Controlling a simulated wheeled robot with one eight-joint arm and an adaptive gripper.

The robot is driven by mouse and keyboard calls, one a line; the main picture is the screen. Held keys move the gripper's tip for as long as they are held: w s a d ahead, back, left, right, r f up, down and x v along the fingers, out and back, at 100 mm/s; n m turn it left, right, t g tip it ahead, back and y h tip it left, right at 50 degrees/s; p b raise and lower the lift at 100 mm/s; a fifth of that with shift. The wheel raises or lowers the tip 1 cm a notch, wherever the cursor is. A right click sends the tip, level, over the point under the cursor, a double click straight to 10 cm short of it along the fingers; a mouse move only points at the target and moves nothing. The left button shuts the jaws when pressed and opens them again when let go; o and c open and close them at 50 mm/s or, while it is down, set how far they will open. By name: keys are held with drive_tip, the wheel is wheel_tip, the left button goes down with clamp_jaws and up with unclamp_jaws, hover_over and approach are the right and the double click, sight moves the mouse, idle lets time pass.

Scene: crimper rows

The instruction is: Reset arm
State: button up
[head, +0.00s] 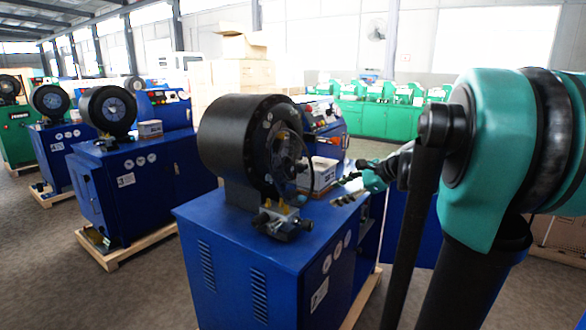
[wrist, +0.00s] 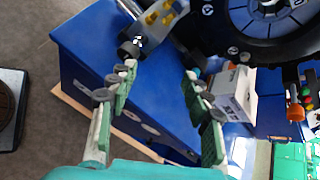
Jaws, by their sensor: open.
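My gripper (head: 343,190) is open and empty at the right of the nearest crimper, over its blue cabinet top, in the head view. In the wrist view its two fingers (wrist: 160,78) are spread apart with grey-green pads, and nothing is between them. The nearest crimper has a round black head (head: 225,135) on a blue cabinet (head: 235,250). In the wrist view, part of the black head (wrist: 268,25) is at the top right and the blue cabinet top (wrist: 95,35) lies beneath the fingers. My arm covers the right side of the head view.
A small white box (head: 322,175) is on the cabinet top, near the gripper; it also shows beside the right finger in the wrist view (wrist: 235,90). A metal fitting (head: 283,222) sits at the front of the head. More crimpers (head: 120,180) stand left. Grey floor (head: 60,280) is open there.

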drive_tip(key=s+d+f+n+h, duration=0.2)
drive_tip(key=s+f+n+h, duration=0.2)
drive_tip(key=s+f+n, duration=0.4)
drive_tip(key=s+d+f+n+g+h, duration=0.1)
drive_tip(key=s+d+f+n+h, duration=0.1)
drive_tip(key=s+f+n+h, duration=0.3)
drive_tip(key=s+f+n, duration=0.4)
drive_tip(key=s+f, duration=0.5)
drive_tip(key=f, duration=0.2)
drive_tip(key=shift+s+d+f+n+g, duration=0.2)
drive_tip(key=shift+d+f+n+g, duration=0.1)
drive_tip(key=shift+d+f, duration=0.1)
drive_tip(key=shift+r, duration=0.1)
drive_tip(key=shift+c, duration=0.6)
